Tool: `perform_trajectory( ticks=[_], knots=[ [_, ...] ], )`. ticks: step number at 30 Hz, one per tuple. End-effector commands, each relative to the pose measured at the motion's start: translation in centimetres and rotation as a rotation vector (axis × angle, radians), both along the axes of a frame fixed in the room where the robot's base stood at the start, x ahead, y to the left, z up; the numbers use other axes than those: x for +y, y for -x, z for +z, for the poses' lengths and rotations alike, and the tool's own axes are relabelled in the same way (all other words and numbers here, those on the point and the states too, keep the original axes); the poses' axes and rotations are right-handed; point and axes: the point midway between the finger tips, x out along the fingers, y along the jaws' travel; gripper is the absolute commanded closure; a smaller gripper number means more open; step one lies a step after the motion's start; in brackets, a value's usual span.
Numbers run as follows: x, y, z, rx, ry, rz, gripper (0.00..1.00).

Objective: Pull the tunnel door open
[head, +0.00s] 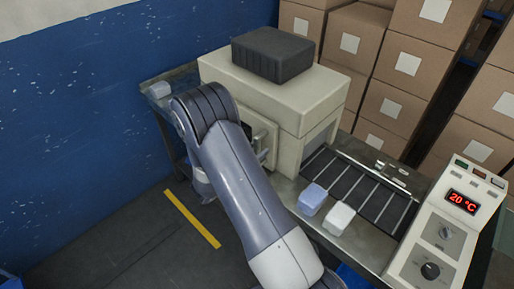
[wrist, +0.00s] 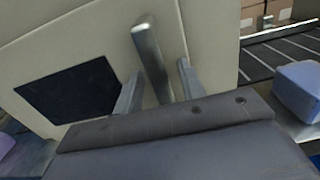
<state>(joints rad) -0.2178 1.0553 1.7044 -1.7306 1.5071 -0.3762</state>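The tunnel (head: 290,95) is a cream box over the conveyor. Its door (head: 262,132) is a cream panel on the front side, partly hidden behind my arm in the head view. In the wrist view the door (wrist: 105,45) has a dark window (wrist: 68,90) and a grey metal bar handle (wrist: 148,48). My gripper (wrist: 159,72) is open, with one finger on each side of the handle. Gaps show between the handle and both fingers. The handle's lower end is hidden behind the gripper body. I cannot tell whether the door is slightly ajar.
A dark crate (head: 272,54) sits on top of the tunnel. A blue block (head: 312,199) and a white block (head: 339,218) lie by the belt (head: 370,190). A control panel (head: 450,225) reads 20 °C. Stacked cartons (head: 400,80) stand behind. Floor at front left is clear.

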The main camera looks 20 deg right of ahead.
Motion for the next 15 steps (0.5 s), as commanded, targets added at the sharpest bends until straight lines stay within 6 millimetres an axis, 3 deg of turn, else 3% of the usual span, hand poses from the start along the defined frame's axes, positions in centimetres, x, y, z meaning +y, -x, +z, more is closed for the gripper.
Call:
perform_trajectory(
  ticks=[10,15],
  knots=[
    [-0.43,-0.16,-0.05,0.0,0.0,0.0,0.62],
    [-0.42,-0.15,-0.04,0.0,0.0,0.0,0.75]
  ],
)
